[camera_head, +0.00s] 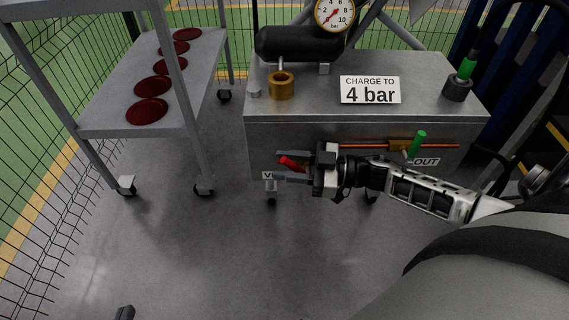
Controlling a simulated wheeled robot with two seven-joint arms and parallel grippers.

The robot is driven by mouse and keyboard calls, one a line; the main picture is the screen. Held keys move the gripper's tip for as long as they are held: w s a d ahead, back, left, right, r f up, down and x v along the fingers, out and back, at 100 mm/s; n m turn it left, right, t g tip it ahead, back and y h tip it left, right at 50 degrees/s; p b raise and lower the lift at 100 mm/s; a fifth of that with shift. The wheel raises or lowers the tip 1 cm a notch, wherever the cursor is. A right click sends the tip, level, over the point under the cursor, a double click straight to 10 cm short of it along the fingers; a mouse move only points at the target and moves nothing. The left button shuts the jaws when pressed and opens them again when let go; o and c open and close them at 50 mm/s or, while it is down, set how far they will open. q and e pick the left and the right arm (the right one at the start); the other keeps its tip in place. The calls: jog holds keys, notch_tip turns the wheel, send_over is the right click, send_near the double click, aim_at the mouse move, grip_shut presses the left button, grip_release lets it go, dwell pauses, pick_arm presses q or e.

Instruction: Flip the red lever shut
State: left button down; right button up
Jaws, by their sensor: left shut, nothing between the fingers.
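The red lever (287,161) is on the left of the cart's front face and slants down to the right. My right gripper (281,166) is in front of it, its arm coming in from the right. Its two fingers are apart, one above and one below the lever, with gaps visible, so it looks open around the lever. The gripper body hides the lever's base and valve. My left gripper (125,312) shows only as a dark tip at the bottom left edge, shut and empty, far from the lever.
The grey cart (460,105) carries a black tank (290,43), a gauge (335,13) and a "CHARGE TO 4 bar" sign (370,90). A green lever (418,143) stands upright near the OUT label (426,162). A shelf trolley (110,118) with several red discs is left. Floor between is clear.

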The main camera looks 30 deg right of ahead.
jog(key=shift+w+a, duration=0.3)
jog(key=shift+a, duration=0.05)
pick_arm(q)
jog(key=shift+w, duration=0.15)
pick_arm(e)
grip_shut()
